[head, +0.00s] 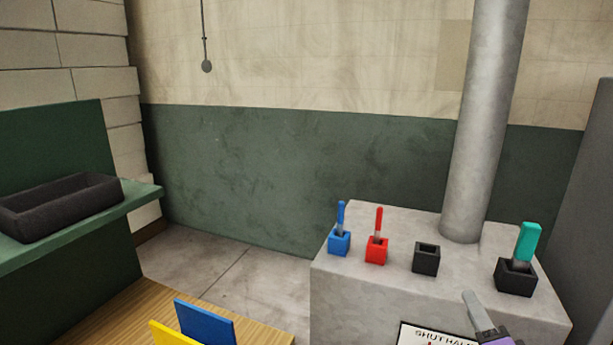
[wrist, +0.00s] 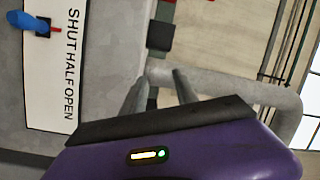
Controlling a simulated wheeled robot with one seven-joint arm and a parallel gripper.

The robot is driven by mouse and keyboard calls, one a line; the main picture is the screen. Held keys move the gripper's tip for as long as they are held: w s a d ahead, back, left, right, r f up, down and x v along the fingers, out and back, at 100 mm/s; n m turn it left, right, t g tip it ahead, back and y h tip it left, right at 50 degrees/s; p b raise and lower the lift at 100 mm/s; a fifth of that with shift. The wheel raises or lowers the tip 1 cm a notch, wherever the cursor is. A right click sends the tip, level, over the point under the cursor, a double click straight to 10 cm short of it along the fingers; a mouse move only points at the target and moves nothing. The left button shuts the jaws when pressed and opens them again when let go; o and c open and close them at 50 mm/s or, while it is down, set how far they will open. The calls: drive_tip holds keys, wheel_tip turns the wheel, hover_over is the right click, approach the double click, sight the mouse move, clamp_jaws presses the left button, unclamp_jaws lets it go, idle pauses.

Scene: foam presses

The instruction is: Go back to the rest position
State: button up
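My gripper shows at the bottom right of the head view (head: 476,308), in front of the grey concrete block (head: 335,290); only one grey finger and some purple housing are clear there. In the wrist view, my gripper (wrist: 155,80) has two grey fingers standing apart. No held object is visible between them; a small dark patch in the gap seems to lie behind.
On the block stand a blue holder (head: 339,243), a red holder (head: 376,252), an empty black holder (head: 426,258) and a black holder (head: 515,279) with a teal-handled tool (head: 528,243). A pipe (head: 482,130) rises behind. A label (wrist: 70,75) reads SHUT HALF OPEN.

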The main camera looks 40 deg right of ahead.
drive_tip(key=w+a+f+n+t+y, duration=0.2)
drive_tip(key=a+f+n, duration=0.1)
drive_tip(key=a+n, duration=0.85)
drive_tip(key=s+a+f+n+y, duration=0.1)
drive_tip(key=a+n+y, duration=0.3)
drive_tip(key=a, duration=0.4)
drive_tip(key=s+a+f+n+y, duration=0.2)
drive_tip(key=s+a+n+y, duration=0.1)
drive_tip(key=a, duration=0.5)
drive_tip(key=s+a+f+n+t+y, duration=0.1)
drive_tip(key=s+a+n+y, duration=0.3)
drive_tip(key=a, duration=0.4)
drive_tip(key=shift+a+f+n+y, duration=0.3)
drive_tip(key=shift+f+n+y, duration=0.05)
drive_tip(key=shift+f+y, duration=0.25)
